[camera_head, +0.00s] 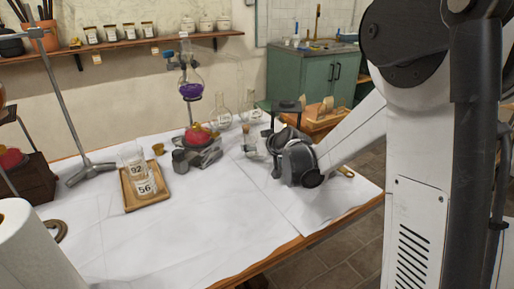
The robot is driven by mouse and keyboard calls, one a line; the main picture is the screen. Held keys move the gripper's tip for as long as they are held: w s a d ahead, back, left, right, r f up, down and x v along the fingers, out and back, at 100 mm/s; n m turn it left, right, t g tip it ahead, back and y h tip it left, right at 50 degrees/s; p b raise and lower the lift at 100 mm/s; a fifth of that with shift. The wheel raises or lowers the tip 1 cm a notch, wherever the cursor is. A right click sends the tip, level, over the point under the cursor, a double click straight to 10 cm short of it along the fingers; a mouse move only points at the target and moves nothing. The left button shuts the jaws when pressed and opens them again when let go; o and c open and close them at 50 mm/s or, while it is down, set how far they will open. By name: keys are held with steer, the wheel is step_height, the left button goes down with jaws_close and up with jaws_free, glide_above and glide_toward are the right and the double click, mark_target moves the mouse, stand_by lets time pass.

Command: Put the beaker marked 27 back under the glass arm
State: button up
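I cannot make out a beaker marked 27. Two clear glass beakers, one marked 92 (136,169) and one marked 56 (146,188), stand on a wooden tray (130,206) at the left of the white table. My gripper (277,160) is low over the right part of the table, seen from behind. Its fingers are mostly hidden, so I cannot tell what is between them.
Clear glassware (249,144) stands just left of my gripper. A metal stand (64,110) and a white roll (32,250) are at the left. A small brass cup (158,149) is behind the tray. The front middle of the table (200,240) is clear.

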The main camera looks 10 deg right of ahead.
steer(key=shift+w+a, duration=0.4)
steer(key=shift+w, duration=1.05)
steer(key=shift+w+a, duration=0.45)
steer(key=shift+w, duration=0.95)
steer(key=shift+w+a, duration=0.4)
steer(key=shift+w, duration=1.05)
steer(key=shift+f+b, duration=0.8)
steer(key=shift+f, duration=0.05)
steer(key=o, duration=1.4)
